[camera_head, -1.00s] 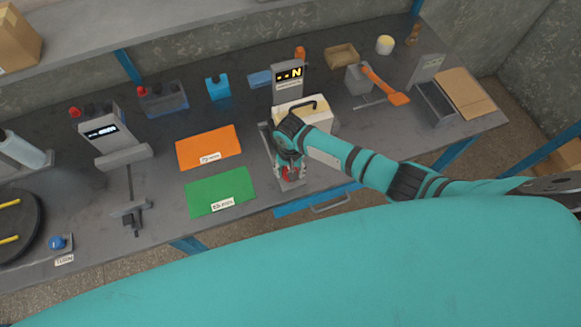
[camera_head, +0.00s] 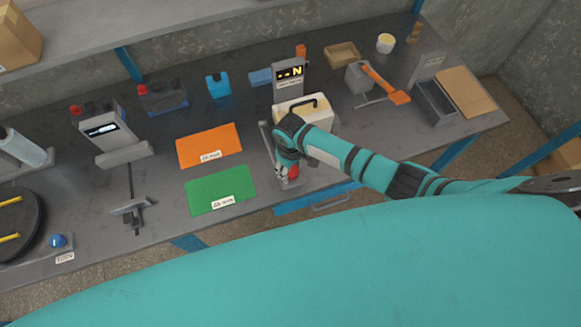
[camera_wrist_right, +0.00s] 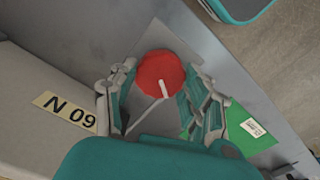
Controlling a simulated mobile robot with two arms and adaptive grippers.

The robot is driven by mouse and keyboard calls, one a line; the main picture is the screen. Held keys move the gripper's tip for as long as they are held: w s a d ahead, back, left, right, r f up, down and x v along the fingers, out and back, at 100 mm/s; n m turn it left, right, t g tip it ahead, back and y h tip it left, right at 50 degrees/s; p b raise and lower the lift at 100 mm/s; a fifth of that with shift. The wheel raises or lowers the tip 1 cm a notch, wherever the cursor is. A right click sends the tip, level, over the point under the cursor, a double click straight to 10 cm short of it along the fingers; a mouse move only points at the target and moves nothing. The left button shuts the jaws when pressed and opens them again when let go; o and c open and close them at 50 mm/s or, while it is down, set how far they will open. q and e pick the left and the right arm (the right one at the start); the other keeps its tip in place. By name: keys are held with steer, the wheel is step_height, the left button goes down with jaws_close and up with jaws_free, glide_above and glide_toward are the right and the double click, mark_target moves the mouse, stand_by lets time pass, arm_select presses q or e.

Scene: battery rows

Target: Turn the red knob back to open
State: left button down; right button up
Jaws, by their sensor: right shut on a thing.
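The red knob (camera_wrist_right: 158,70) has a white pointer mark and sits between the two fingers of my right gripper (camera_wrist_right: 163,88) in the right wrist view. The fingers are shut on it from both sides. In the head view the knob (camera_head: 293,171) shows as a small red patch at the front of a grey fixture, partly covered by my right gripper (camera_head: 286,170). The fixture's display post (camera_head: 289,75) shows a yellow "N" behind a cream block (camera_head: 304,116) with a dark handle. My left gripper is not in view.
An orange mat (camera_head: 208,146) and a green mat (camera_head: 220,190) lie left of the fixture. A second display post (camera_head: 102,130) with a clamp stands farther left. A dark tray (camera_head: 436,104) and an orange-handled tool (camera_head: 386,85) stand to the right.

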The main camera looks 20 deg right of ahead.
mark_target(291, 170)
steer(key=n, duration=0.6)
steer(key=shift+n, duration=0.3)
steer(key=n, duration=0.6)
steer(key=n+b, duration=0.1)
steer(key=n, duration=0.4)
steer(key=shift+n, duration=0.4)
steer(key=n+b, duration=0.2)
steer(key=n, duration=0.4)
steer(key=shift+r+n, duration=0.1)
steer(key=shift+n, duration=0.2)
steer(key=o, duration=1.2)
steer(key=shift+s, duration=0.1)
steer(key=shift+c, duration=0.2)
step_height(291, 170, up, 12)
